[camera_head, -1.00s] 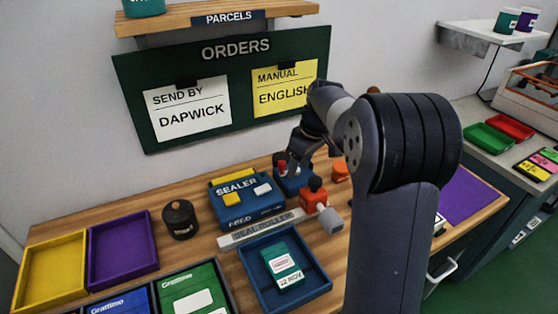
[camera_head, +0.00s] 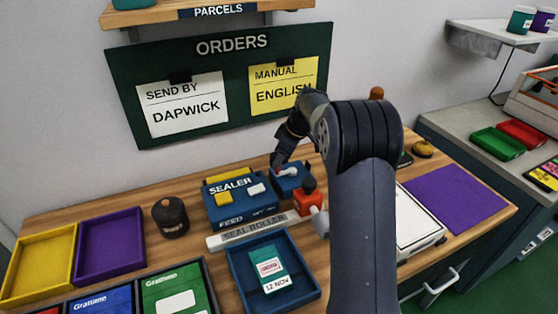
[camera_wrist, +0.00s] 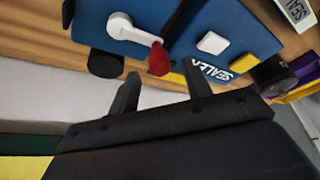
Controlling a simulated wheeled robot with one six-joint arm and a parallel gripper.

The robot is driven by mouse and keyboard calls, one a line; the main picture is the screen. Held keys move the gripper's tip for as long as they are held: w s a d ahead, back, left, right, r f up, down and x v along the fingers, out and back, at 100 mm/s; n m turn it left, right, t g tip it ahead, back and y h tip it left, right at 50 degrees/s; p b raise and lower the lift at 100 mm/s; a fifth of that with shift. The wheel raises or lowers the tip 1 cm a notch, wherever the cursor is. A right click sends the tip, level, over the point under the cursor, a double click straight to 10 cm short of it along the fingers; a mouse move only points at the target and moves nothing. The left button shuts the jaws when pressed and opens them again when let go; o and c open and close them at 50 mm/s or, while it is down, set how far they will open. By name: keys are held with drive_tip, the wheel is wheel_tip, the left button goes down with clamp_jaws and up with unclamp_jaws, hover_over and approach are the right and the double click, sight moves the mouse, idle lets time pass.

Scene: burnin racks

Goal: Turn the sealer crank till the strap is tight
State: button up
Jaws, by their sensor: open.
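The blue sealer (camera_head: 240,202) stands on the wooden bench, with a yellow and a white button on top. Its crank is a light grey arm (camera_wrist: 133,30) on a blue housing (camera_head: 292,180), ending in a red knob (camera_wrist: 158,58). My gripper (camera_wrist: 160,85) is open and empty, its fingers pointing toward the crank, with the red knob just ahead of and between them, apart from both. In the head view my gripper (camera_head: 280,158) is above the crank housing and partly hides it. I cannot make out the strap.
A blue tray (camera_head: 235,277) holds a green box with a white label. A red-and-grey device (camera_head: 309,197) stands close right of the crank. A dark round pot (camera_head: 170,217) is left of the sealer. The order board (camera_head: 220,100) hangs behind.

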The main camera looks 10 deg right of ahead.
drive_tip(key=shift+x, duration=1.1)
drive_tip(key=c, duration=1)
drive_tip(key=shift+w, duration=0.1)
